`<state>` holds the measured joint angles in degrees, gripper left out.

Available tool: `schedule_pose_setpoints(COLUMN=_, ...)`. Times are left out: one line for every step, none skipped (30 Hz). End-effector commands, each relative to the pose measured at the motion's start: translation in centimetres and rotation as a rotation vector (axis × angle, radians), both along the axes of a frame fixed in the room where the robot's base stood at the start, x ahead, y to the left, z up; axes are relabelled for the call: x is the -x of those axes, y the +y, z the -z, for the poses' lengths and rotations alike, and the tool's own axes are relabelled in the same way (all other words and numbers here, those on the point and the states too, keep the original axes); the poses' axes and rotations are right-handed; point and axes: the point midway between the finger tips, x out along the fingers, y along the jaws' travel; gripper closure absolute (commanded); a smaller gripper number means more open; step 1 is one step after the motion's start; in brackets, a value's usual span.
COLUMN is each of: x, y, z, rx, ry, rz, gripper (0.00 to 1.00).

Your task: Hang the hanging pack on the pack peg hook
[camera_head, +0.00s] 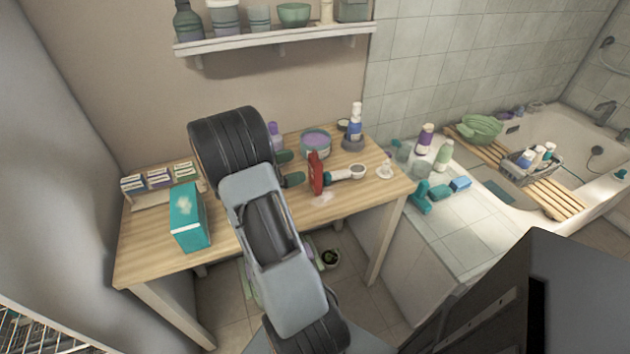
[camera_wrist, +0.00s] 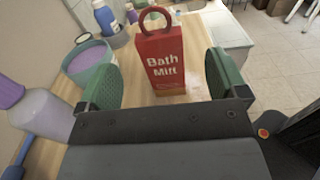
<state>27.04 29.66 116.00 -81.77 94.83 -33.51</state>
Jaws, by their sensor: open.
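The hanging pack is a red "Bath Mitt" pack (camera_head: 316,175) with a loop at its top. It appears to stand upright on the wooden table. In the wrist view the pack (camera_wrist: 165,62) is ahead, between the two green finger pads, with a visible gap to each side. My gripper (camera_head: 296,168) is open at the pack's left side in the head view; its spread pads also show in the wrist view (camera_wrist: 163,82). I cannot make out the pack peg hook in either view.
A purple-filled tub (camera_head: 316,143) and a blue-and-white bottle (camera_head: 355,125) stand behind the pack. A round-headed white item (camera_head: 356,172) lies right of it. A teal box (camera_head: 188,218) stands at left. A wall shelf (camera_head: 280,37) hangs above. Wire mesh (camera_head: 30,330) shows bottom left.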

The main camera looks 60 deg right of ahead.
Motion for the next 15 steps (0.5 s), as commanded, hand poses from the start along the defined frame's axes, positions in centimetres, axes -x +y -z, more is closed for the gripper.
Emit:
schedule_pose_setpoints(x=0.3, y=-0.5, z=0.2, rx=0.004, ry=0.01, rz=0.002, gripper=0.08)
schedule_pose_setpoints(x=0.4, y=-0.8, z=0.2, rx=0.006, ry=0.014, rz=0.0, gripper=0.08)
schedule_pose_setpoints(x=0.7, y=-1.1, z=0.2, rx=0.005, ry=0.016, rz=0.001, gripper=0.08)
schedule_pose_setpoints(x=0.9, y=-1.4, z=0.2, rx=0.006, ry=0.017, rz=0.001, gripper=0.08)
schedule_pose_setpoints(x=1.0, y=-1.6, z=0.1, rx=0.006, ry=0.017, rz=0.0, gripper=0.08)
schedule_pose_setpoints(x=1.2, y=-1.9, z=0.1, rx=0.006, ry=0.016, rz=-0.001, gripper=0.08)
schedule_pose_setpoints(x=1.4, y=-2.1, z=0.2, rx=0.005, ry=0.015, rz=0.0, gripper=0.08)
schedule_pose_setpoints(x=1.6, y=-2.4, z=0.2, rx=0.005, ry=0.015, rz=0.001, gripper=0.08)
schedule_pose_setpoints(x=1.9, y=-2.8, z=0.2, rx=0.005, ry=0.015, rz=0.001, gripper=0.08)
schedule_pose_setpoints(x=2.2, y=-3.2, z=0.2, rx=0.005, ry=0.015, rz=0.001, gripper=0.08)
schedule_pose_setpoints(x=2.5, y=-3.6, z=0.3, rx=0.005, ry=0.015, rz=0.002, gripper=0.08)
schedule_pose_setpoints(x=2.8, y=-4.0, z=0.3, rx=0.004, ry=0.014, rz=0.001, gripper=0.08)
schedule_pose_setpoints(x=3.0, y=-4.3, z=0.3, rx=0.004, ry=0.014, rz=0.001, gripper=0.08)
schedule_pose_setpoints(x=3.2, y=-4.7, z=0.3, rx=0.005, ry=0.014, rz=0.001, gripper=0.08)
schedule_pose_setpoints(x=3.5, y=-5.0, z=0.3, rx=0.005, ry=0.014, rz=0.001, gripper=0.08)
